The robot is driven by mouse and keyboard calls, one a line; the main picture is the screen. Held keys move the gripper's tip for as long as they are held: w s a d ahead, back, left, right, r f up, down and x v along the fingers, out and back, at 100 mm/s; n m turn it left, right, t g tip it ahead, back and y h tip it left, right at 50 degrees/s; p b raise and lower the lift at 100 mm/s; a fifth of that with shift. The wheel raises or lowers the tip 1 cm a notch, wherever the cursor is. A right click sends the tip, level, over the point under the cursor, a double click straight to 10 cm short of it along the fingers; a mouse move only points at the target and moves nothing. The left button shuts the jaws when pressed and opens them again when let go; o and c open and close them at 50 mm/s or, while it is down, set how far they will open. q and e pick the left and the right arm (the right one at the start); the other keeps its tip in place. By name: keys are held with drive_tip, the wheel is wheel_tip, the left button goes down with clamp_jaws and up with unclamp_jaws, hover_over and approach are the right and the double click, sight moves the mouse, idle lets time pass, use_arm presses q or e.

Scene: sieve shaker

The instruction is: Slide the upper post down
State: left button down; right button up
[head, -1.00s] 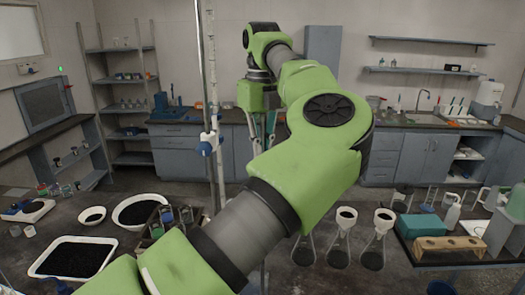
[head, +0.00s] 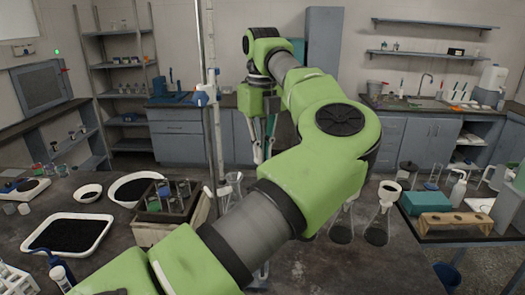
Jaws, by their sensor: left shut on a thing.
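My left arm comes in from the bottom left and bends over the middle of the head view. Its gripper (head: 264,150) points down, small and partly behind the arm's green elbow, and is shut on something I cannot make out. Two thin upright rods (head: 213,130), one with a blue clamp (head: 205,97), stand just left of the gripper. I cannot tell which part is the upper post. A short pale upright piece (head: 262,272) shows below the arm, in line with the gripper. My right gripper is not in view.
A white tray of dark grains (head: 105,228), small bowls and a box of jars (head: 172,190) stand on the dark table at left. Flasks (head: 378,225) stand right of my arm. A wooden rack (head: 455,226) is on the right-hand table.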

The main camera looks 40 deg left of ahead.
use_arm(q)
drive_tip(key=shift+s+d+f, duration=0.1)
drive_tip(key=shift+f, duration=0.15)
drive_tip(key=c, duration=2.2)
unclamp_jaws()
wheel_tip(320, 180, up, 12)
